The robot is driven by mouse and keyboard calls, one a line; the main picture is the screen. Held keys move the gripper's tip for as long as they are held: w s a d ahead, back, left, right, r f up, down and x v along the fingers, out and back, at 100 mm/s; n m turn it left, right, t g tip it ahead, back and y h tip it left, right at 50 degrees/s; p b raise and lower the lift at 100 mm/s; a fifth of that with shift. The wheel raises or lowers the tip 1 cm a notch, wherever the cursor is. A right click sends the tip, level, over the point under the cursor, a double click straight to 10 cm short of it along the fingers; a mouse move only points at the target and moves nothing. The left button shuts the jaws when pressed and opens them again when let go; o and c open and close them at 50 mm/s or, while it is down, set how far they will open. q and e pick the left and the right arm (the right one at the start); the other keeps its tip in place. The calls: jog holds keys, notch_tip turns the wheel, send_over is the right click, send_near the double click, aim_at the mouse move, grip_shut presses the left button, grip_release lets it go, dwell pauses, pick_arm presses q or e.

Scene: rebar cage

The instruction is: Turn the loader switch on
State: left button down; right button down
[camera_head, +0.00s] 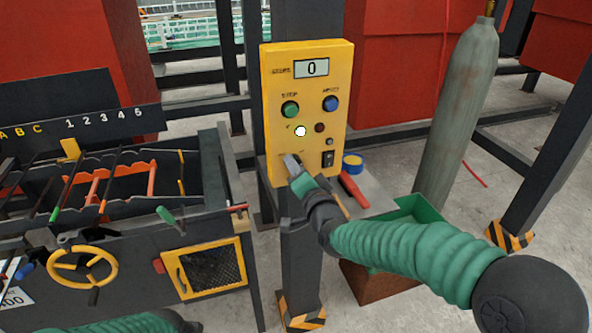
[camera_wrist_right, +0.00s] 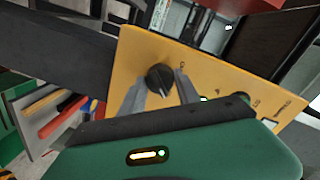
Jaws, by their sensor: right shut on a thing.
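A yellow control box (camera_head: 307,110) stands on a dark post. It has a display reading 0, a green button (camera_head: 290,109), a blue button (camera_head: 331,103), a lit white lamp (camera_head: 300,131) and a dark red lamp (camera_head: 319,127). A black rocker switch (camera_head: 328,158) sits at its lower right. My right gripper (camera_head: 291,162) is at the box's lower left and covers most of what is there. In the right wrist view, its fingers (camera_wrist_right: 160,88) are closed around a round black knob (camera_wrist_right: 160,77). Of my left arm, only a sleeve shows at the bottom edge; its gripper is out of sight.
A yellow handwheel (camera_head: 83,266) and a rebar rack (camera_head: 105,185) are at left. A shelf beside the post holds a red-handled tool (camera_head: 353,189) and blue-yellow tape (camera_head: 353,164). A grey gas cylinder (camera_head: 459,110) and a green bin (camera_head: 415,209) stand at right.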

jog(key=shift+w+d+r, duration=0.1)
jog(key=shift+r, duration=0.05)
jog(key=c, duration=1.3)
grip_release()
jog(key=o, duration=0.4)
jog(key=v, duration=1.6)
jog(key=shift+s+d, duration=0.15)
jog(key=shift+s, duration=0.2)
